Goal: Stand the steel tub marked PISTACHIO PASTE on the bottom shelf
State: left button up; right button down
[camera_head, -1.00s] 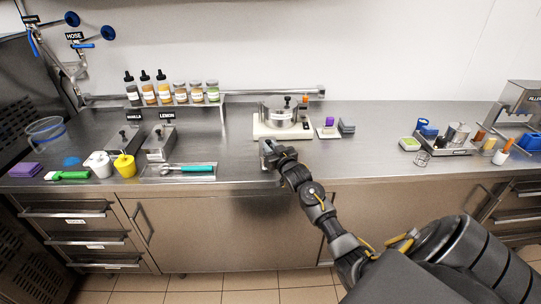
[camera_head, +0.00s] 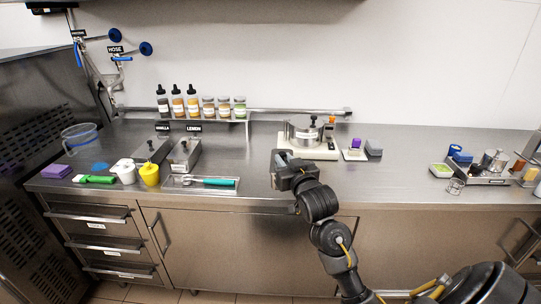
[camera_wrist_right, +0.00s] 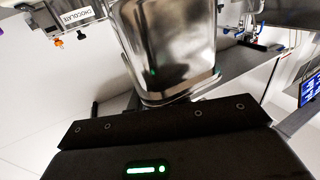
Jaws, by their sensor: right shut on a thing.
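My right gripper (camera_head: 287,165) is above the front part of the steel counter, in front of the white scale. In the right wrist view it is shut on a shiny steel tub (camera_wrist_right: 172,45), which fills the middle of that view. No marking shows on the side of the tub that faces the wrist camera, so I cannot read its name. In the head view the tub is mostly hidden by the gripper. My left gripper is not in view. I cannot make out the bottom shelf in these frames.
The steel counter (camera_head: 260,187) carries a white scale (camera_head: 290,148) with a steel pot behind my gripper. A tray with a teal-handled tool (camera_head: 212,182) lies to the left. Several bottles and jars stand on a raised shelf (camera_head: 180,120). Closed drawers (camera_head: 95,217) are below left.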

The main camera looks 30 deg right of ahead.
jog(key=shift+r, duration=0.25)
jog(key=shift+s+a+r+y, duration=0.15)
jog(key=shift+a+r, duration=0.25)
jog(key=shift+a, duration=0.1)
jog(key=shift+s+a+r+y, duration=0.15)
jog(key=shift+a+r, duration=0.25)
jog(key=shift+a, duration=0.05)
jog(key=s+a+f+n+y, duration=0.1)
jog(key=s+a+f, duration=0.3)
jog(key=a, duration=0.4)
jog(key=s+a+f+n+y, duration=0.1)
jog(key=s+a+f, duration=0.3)
jog(key=a, duration=0.5)
jog(key=shift+s+f+n+t+y, duration=0.2)
jog(key=shift+s+n+t+y, duration=0.15)
jog(key=shift+s+y, duration=0.55)
jog(key=shift+r, duration=0.1)
